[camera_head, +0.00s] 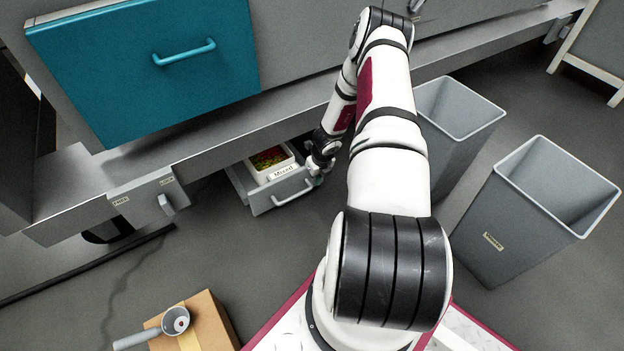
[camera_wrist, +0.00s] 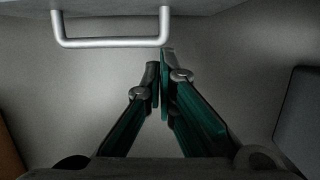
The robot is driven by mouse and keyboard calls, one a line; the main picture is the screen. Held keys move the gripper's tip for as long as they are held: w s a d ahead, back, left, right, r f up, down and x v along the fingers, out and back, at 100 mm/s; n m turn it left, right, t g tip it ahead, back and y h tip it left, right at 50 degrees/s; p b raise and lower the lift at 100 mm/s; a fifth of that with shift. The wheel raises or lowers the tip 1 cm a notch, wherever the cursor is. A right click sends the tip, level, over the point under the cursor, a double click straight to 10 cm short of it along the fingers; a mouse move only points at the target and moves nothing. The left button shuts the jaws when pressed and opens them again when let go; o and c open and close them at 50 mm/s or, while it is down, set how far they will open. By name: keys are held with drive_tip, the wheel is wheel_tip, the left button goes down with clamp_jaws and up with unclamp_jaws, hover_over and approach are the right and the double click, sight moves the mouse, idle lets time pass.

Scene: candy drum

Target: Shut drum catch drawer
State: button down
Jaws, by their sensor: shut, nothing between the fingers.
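The grey catch drawer (camera_head: 262,206) stands open low under the machine. A white tub (camera_head: 283,173) labelled "Mixed" with colourful candy sits inside it. The drawer's bar handle (camera_head: 294,192) is on its front. My gripper (camera_head: 318,178) is at the right end of the drawer front, partly hidden by my own arm in the head view. In the wrist view my gripper (camera_wrist: 160,68) has its green-sided fingers together and empty, with tips near the right end of the handle (camera_wrist: 110,42). The drawer front (camera_wrist: 110,8) runs along the top edge there. I cannot tell whether they touch.
A large teal front (camera_head: 150,75) with a handle is above left. Two grey bins (camera_head: 540,200) (camera_head: 450,115) stand on the right. A cardboard box (camera_head: 205,325) with a grey scoop (camera_head: 150,333) is at the lower left.

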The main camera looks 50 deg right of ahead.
drive_tip(key=d+p+v, duration=0.1)
drive_tip(key=p+v, duration=0.3)
drive_tip(key=v, duration=0.5)
drive_tip(key=s+d+f+n+t+h, duration=0.1)
drive_tip(key=s+d+f+n, duration=0.1)
drive_tip(key=s+f+n, duration=0.3)
drive_tip(key=s+d+n+t+h, duration=0.1)
drive_tip(key=s+d+n+t, duration=0.1)
drive_tip(key=n, duration=0.5)
drive_tip(key=w+f+n+t+b, duration=0.3)
drive_tip(key=w+f+n+b, duration=0.2)
drive_tip(key=w, duration=0.7)
drive_tip(key=shift+f+n+b, duration=0.4)
drive_tip(key=shift+n+b, duration=0.1)
drive_tip(key=shift+b, duration=0.2)
drive_tip(key=shift+w+d, duration=0.1)
